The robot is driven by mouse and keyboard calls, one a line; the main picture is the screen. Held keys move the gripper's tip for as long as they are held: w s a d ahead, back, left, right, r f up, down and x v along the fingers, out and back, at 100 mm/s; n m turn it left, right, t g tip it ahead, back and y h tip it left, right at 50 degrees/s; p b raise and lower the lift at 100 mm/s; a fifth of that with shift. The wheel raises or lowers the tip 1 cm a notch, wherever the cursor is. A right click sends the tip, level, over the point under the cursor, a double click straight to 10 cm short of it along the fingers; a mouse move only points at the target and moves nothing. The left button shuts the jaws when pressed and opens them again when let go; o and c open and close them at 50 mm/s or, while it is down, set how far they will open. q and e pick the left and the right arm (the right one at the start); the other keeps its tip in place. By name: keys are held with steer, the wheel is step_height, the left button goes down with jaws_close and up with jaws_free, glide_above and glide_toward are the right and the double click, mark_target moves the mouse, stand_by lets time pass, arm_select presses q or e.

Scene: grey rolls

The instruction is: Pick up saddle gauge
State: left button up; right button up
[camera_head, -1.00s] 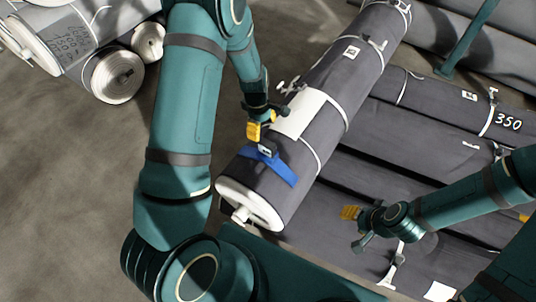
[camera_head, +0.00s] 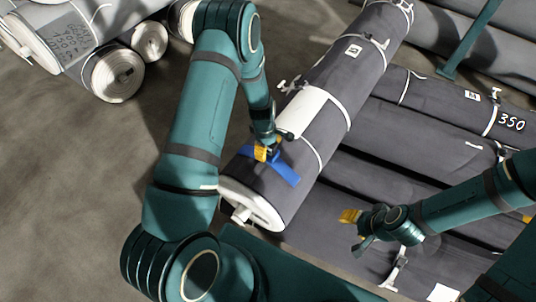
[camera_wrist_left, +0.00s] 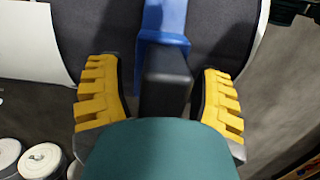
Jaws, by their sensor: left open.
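The saddle gauge is a blue curved strap (camera_head: 285,174) with a black block-shaped handle (camera_wrist_left: 165,78). It lies across the near end of the uppermost dark grey roll (camera_head: 320,110). My left gripper (camera_head: 266,152) is at the gauge and partly covers its handle in the head view. In the left wrist view, the yellow-padded fingers of my left gripper (camera_wrist_left: 160,95) are open on either side of the black handle, with a gap on each side. My right gripper (camera_head: 356,228) is away from the gauge, over the lower rolls; its jaw opening is unclear.
White bands, a white label (camera_head: 304,112) and a metal fitting (camera_head: 287,87) are on the uppermost roll. More dark rolls (camera_head: 425,135) lie at right. Bare floor (camera_head: 60,190) shows at left.

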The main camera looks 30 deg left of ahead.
arm_select(q)
steer(key=shift+r, duration=0.1)
jaws_close()
steer(key=shift+r, duration=0.1)
step_height(320, 180, up, 9)
steer(key=shift+w+p, duration=0.1)
steer(key=shift+p, duration=0.7)
step_height(320, 180, up, 3)
steer(key=shift+b, duration=0.7)
steer(key=shift+r, duration=0.4)
